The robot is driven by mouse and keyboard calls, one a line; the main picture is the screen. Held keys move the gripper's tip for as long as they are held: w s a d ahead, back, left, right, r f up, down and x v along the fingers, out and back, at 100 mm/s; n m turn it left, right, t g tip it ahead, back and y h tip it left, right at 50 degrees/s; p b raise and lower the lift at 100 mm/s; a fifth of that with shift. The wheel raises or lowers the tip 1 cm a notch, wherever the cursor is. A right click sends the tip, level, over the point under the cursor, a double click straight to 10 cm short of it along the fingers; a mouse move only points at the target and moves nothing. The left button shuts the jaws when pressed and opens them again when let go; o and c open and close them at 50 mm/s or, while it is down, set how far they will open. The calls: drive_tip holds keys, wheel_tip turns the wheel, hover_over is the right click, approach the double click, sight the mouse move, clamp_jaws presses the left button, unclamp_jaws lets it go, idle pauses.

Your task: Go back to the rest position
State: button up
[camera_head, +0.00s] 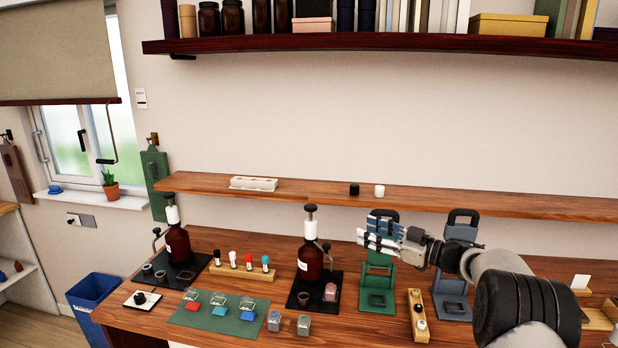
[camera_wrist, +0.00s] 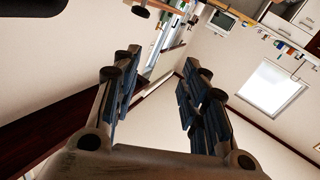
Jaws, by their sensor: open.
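My gripper (camera_head: 366,232) is held up above the right part of the wooden bench, in front of the wall and the narrow shelf. It points left in the head view, with a green stand (camera_head: 378,300) below it. In the wrist view my gripper (camera_wrist: 157,88) has its two fingers wide apart, with nothing between them. That view looks across the room, with the wall and a bright window or panel (camera_wrist: 272,88) beyond the fingers. My arm comes in from the lower right of the head view.
Two brown bottles with pump tops, the left one (camera_head: 177,240) and the right one (camera_head: 310,262), stand on the bench. A rack of droppers (camera_head: 240,272), a green mat (camera_head: 245,325) and a blue-grey stand (camera_head: 452,300) are there too. A narrow shelf (camera_head: 480,200) runs behind my gripper.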

wheel_tip(320, 180, up, 14)
drive_tip(key=w+d+r+m+t+h, duration=0.1)
drive_tip(key=d+m+t+h, duration=0.1)
drive_tip(key=m+t+h, duration=0.5)
drive_tip(key=s+d+r+m+g+h, duration=0.2)
drive_tip(key=s+d+r+m+h, duration=0.1)
drive_tip(key=s+h, duration=0.55)
drive_tip(key=s+a+f+m+g, duration=0.1)
drive_tip(key=s+f, duration=0.5)
drive_tip(key=s, duration=0.8)
drive_tip(key=s+a+f+m+g, duration=0.1)
drive_tip(key=s+a+f+g, duration=0.3)
drive_tip(key=s, duration=1)
drive_tip(key=s+a+f+g, duration=0.2)
drive_tip(key=s+f+g, duration=0.4)
drive_tip(key=s, duration=0.9)
wheel_tip(320, 180, down, 4)
drive_tip(key=shift+a+r+m+y, duration=0.25)
drive_tip(key=shift+a+m+y, duration=0.15)
drive_tip(key=shift+y, duration=0.05)
